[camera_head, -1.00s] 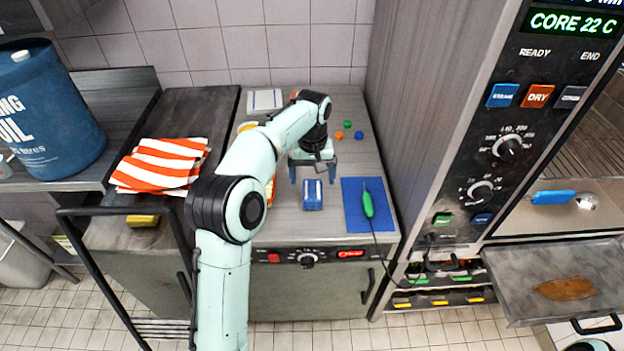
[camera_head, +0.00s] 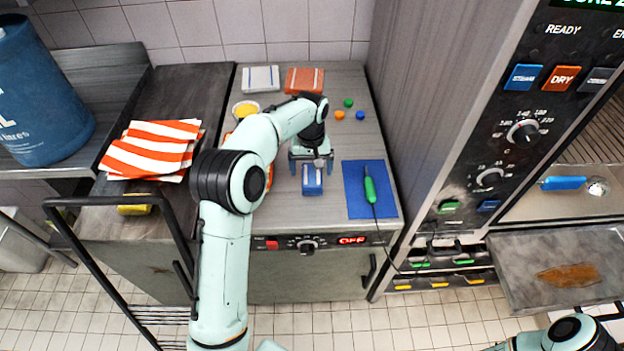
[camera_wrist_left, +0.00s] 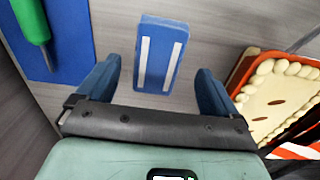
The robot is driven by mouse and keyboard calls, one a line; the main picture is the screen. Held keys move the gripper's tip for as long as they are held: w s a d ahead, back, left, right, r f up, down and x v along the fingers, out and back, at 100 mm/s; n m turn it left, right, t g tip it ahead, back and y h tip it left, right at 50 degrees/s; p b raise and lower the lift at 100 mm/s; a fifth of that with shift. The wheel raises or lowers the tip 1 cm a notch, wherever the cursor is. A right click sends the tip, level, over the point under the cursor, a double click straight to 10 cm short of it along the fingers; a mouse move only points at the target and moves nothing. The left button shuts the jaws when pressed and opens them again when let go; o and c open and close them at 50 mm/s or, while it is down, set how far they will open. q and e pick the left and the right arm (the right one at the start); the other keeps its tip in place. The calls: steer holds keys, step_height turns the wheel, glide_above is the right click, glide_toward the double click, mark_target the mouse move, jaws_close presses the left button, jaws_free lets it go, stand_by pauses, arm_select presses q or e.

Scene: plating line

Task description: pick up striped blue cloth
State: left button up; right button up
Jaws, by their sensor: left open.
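The striped blue cloth (camera_head: 312,184) is a small folded blue block with white stripes, lying on the grey counter in the head view. It also shows in the left wrist view (camera_wrist_left: 161,50), just beyond the fingertips and between their lines. My left gripper (camera_head: 311,168) is open and empty, with one blue finger to each side of the cloth's far end; the wrist view shows both fingers (camera_wrist_left: 157,82) apart from it. I cannot tell the height gap. My right gripper is out of view; only part of that arm shows at the lower right.
A blue mat (camera_head: 353,202) with a green-handled tool (camera_head: 370,190) lies right of the cloth. A pie in a red dish (camera_wrist_left: 243,66) is close on the other side, mostly hidden by my arm in the head view. An orange-striped cloth (camera_head: 152,150) lies on the left counter.

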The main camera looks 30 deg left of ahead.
arm_select(q)
steer(key=f, duration=0.4)
steer(key=shift+s+d+f, duration=0.2)
steer(key=shift+f, duration=0.2)
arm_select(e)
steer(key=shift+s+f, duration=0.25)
arm_select(q)
steer(key=c, duration=1)
steer(key=shift+c, duration=0.2)
steer(key=shift+r, duration=0.1)
step_height(320, 180, up, 12)
steer(key=p, duration=0.1)
step_height(320, 180, up, 8)
glide_above(312, 177)
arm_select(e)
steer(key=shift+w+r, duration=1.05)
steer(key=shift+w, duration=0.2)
